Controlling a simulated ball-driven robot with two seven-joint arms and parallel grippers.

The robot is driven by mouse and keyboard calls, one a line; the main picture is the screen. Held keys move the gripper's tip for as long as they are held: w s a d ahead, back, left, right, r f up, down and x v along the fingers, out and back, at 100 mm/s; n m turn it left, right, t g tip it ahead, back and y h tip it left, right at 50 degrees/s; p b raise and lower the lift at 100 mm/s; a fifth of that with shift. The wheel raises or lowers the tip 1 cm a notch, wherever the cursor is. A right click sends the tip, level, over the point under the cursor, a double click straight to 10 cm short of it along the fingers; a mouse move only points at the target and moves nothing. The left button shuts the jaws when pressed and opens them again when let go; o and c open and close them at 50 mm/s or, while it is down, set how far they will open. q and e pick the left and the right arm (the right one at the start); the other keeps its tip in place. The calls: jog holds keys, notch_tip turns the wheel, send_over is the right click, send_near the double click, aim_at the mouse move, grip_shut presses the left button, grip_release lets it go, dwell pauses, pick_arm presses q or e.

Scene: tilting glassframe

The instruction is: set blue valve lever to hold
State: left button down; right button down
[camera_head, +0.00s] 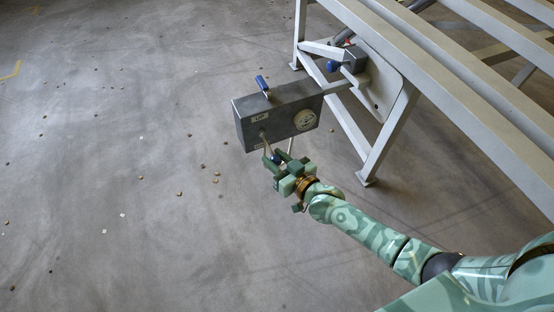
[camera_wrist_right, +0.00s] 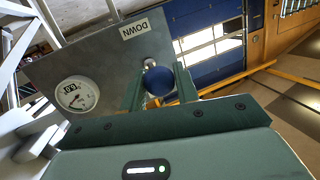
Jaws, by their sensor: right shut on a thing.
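A dark grey valve box (camera_head: 283,113) hangs off the side of the tilting glass frame. The blue valve lever (camera_head: 265,140) comes out of its front face, below the label "UP" (camera_head: 260,118). My right gripper (camera_head: 274,161) is shut on the lever's blue ball knob, which shows between the fingers in the right wrist view (camera_wrist_right: 158,81). That view also shows the label "DOWN" (camera_wrist_right: 135,29), upside down, beside the lever root. No "hold" mark is readable. My left gripper is out of view.
A second blue-handled lever (camera_head: 262,84) stands on top of the box, and a round gauge (camera_head: 305,120) sits on its front. Another blue knob (camera_head: 332,66) is near the frame. The pale steel frame (camera_head: 440,65) fills the upper right. Small debris dots the open floor at left.

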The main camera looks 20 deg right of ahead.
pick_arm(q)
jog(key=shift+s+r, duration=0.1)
pick_arm(e)
jog(key=shift+w+r, duration=0.2)
jog(key=shift+r, duration=0.25)
jog(key=c, duration=1.1)
grip_release()
jog(key=shift+f, duration=0.15)
jog(key=shift+s, duration=0.1)
jog(key=shift+s, duration=0.15)
pick_arm(q)
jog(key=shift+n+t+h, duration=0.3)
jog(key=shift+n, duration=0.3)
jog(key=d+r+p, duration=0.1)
jog(key=p, duration=0.1)
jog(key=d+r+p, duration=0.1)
jog(key=p, duration=0.1)
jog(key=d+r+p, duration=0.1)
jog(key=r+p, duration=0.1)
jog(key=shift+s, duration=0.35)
pick_arm(e)
jog(key=v, duration=1.6)
jog(key=shift+f, duration=0.2)
